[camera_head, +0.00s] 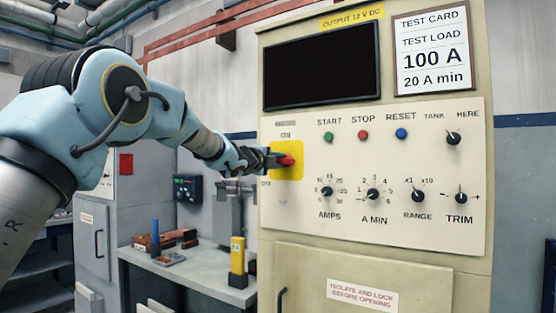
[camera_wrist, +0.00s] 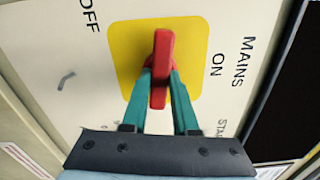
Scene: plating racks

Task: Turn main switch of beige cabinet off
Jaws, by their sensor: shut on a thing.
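The beige cabinet (camera_head: 375,265) fills the right half of the head view. Its main switch is a red handle (camera_head: 286,160) on a yellow plate (camera_head: 291,174), with ON printed above and OFF at the lower left. My gripper (camera_head: 277,160) reaches it from the left and is shut on the handle. In the wrist view the two teal fingers (camera_wrist: 160,88) press on either side of the red handle (camera_wrist: 161,48). The handle's long side runs roughly up and down there, OFF at upper left and ON at right. The fingers hide part of the handle.
Buttons (camera_head: 363,135) and several black knobs (camera_head: 372,194) sit right of the switch, under a dark screen (camera_head: 322,66). A grey bench (camera_head: 190,277) with a yellow block (camera_head: 237,262) stands lower left. A grey cabinet (camera_head: 93,240) is behind it.

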